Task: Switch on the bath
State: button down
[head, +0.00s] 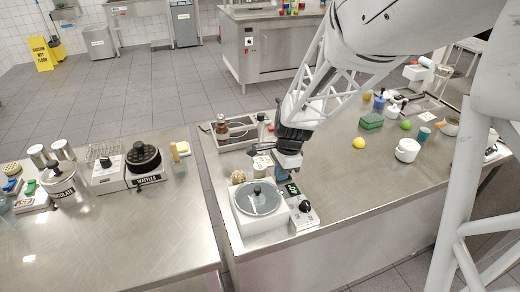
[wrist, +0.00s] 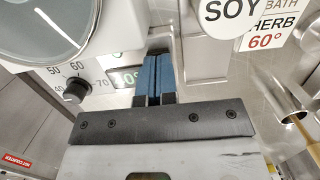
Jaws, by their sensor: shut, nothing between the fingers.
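The bath (head: 240,218) is a white unit with a round lid (head: 258,198) at the front left of the right-hand counter.
A tray (head: 235,137) with bottles is behind the bath. A yellow ball (head: 358,143) and a white pot (head: 407,150) stand to the right. The counter front right of the bath is clear.

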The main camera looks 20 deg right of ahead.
aim_at(290, 176)
jog(key=shift+d+r, duration=0.15)
jog(key=shift+d, duration=0.4)
jog(key=shift+r, duration=0.1)
notch_tip(290, 176, up, 14)
jog(key=d, duration=0.2)
dwell(0.7)
jog(key=shift+a, duration=0.15)
jog(key=shift+a, duration=0.55)
jog(key=shift+f, duration=0.2)
